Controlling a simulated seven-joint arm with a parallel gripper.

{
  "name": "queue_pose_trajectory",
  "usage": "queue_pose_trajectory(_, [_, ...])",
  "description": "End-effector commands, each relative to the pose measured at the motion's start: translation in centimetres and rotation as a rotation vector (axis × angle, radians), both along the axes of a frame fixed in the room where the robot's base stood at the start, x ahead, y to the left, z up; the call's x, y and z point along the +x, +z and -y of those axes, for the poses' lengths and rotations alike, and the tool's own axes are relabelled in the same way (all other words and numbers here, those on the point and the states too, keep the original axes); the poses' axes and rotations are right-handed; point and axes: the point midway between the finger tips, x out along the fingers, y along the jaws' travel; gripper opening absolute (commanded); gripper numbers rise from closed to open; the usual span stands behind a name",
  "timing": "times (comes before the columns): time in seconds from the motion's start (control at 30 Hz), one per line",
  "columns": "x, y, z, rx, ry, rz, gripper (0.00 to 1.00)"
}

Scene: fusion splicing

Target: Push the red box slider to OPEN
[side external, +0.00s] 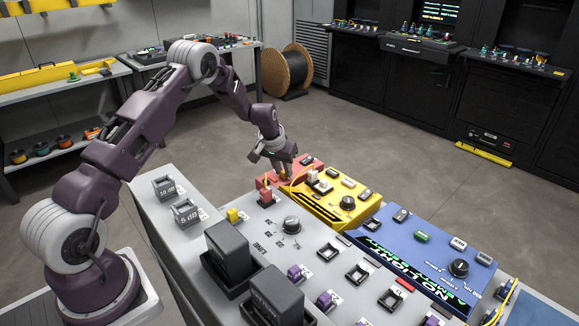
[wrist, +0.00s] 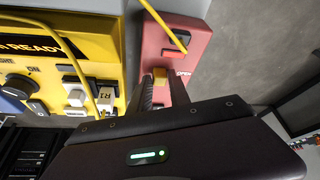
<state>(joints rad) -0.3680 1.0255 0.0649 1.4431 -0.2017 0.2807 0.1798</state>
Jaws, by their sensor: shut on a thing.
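The red box (wrist: 182,28) is at the top centre in the wrist view, with the word OPEN printed on its face. In the side view the red box (side external: 311,162) is partly hidden behind my gripper (side external: 284,171). A small yellow slider knob (wrist: 160,75) sits on the box beside the OPEN label. My gripper (wrist: 162,88) has its two dark fingers down at the box, one on each side of the knob, and is shut on it. The fingertips and the lower part of the knob are partly hidden.
A yellow box (side external: 345,207) with a dial and switches stands right beside the red box. A blue box (side external: 425,245) is farther right. A yellow cable (wrist: 166,24) crosses the red box. The grey console (side external: 240,232) in front carries black blocks and knobs.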

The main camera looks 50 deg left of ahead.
Motion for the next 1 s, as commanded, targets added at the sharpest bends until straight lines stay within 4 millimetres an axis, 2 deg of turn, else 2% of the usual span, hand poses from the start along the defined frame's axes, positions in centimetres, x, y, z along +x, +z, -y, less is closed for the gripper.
queue_pose_trajectory(0.27, [-0.4, -0.1, -0.1, -0.001, 0.001, -0.007, 0.0])
queue_pose_trajectory(0.3, [-0.4, -0.1, -0.1, -0.001, 0.001, -0.008, 0.28])
queue_pose_trajectory(0.4, [-0.3, -0.1, -0.1, -0.001, 0.001, -0.007, 0.45])
queue_pose_trajectory(0.73, [-0.4, 0.5, 0.1, -0.001, -0.001, -0.005, 0.45])
queue_pose_trajectory(1.0, [-2.3, 5.3, 0.8, -0.001, -0.001, -0.005, 0.45])
